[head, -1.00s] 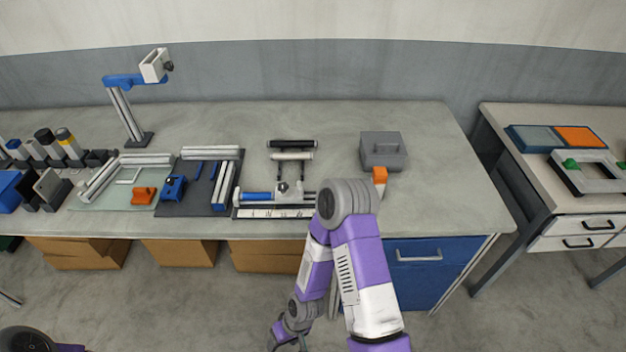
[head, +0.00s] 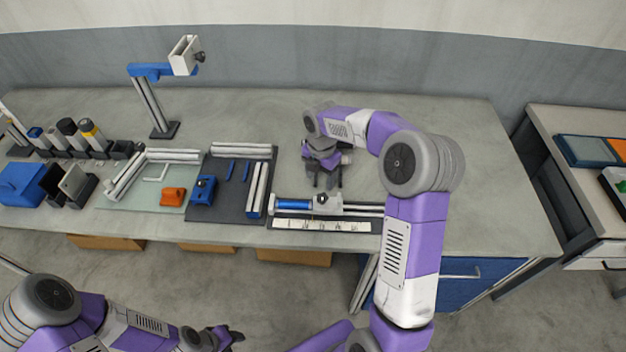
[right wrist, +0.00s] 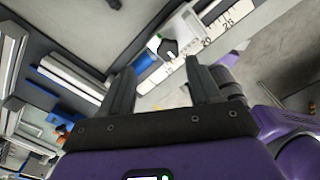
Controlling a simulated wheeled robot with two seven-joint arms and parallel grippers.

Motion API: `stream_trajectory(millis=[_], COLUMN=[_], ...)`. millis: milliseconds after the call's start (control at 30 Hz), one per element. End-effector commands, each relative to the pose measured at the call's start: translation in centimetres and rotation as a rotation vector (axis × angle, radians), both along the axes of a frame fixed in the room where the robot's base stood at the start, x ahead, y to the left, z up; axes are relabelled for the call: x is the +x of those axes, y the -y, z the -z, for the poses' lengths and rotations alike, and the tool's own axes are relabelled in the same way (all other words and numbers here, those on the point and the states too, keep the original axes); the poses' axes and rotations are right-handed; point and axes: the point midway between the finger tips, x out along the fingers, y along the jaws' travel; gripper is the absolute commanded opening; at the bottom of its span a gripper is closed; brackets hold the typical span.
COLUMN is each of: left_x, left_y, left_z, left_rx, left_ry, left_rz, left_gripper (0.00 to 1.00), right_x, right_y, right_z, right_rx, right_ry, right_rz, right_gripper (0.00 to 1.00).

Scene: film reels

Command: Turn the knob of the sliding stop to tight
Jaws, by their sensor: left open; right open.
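The sliding stop (head: 328,206) is a pale grey block with a small black knob (head: 322,198), on a rail behind a white ruler strip (head: 320,225) near the bench's front edge. In the right wrist view the knob (right wrist: 168,47) shows as a dark pointed shape beside the numbered ruler (right wrist: 213,32). Its exact setting is too small to tell. My right gripper (head: 322,184) is open, pointing down just behind the stop, apart from the knob. In the right wrist view its fingers (right wrist: 160,75) are empty. My left gripper (head: 238,337) is open and low, in front of the bench.
A blue cylinder (head: 294,204) lies on the rail left of the stop. A dark mat (head: 232,210) with rails and a blue block (head: 203,190) stands further left. An orange block (head: 172,197) lies beyond. The bench's right part (head: 490,190) is clear.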

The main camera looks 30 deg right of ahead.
Motion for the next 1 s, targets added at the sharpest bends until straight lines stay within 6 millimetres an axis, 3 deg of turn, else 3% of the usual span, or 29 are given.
stream_trajectory(millis=[400,800,1000], left_x=[-0.1,-0.1,-0.1], left_y=[0.0,0.0,0.0], left_z=[0.9,1.0,1.0], left_rx=[0.000,-0.001,-0.001], left_ry=[-0.002,-0.003,-0.003], left_rz=[0.000,0.000,0.000], left_gripper=[0.43,0.43,0.43], right_x=[-0.2,-0.1,-0.1], right_y=[0.0,0.0,-0.1], right_z=[6.2,7.0,7.0], right_rx=[0.001,0.001,0.001], right_ry=[-0.004,-0.002,-0.002], right_rz=[0.002,0.002,0.003], right_gripper=[0.62,0.62,0.32])
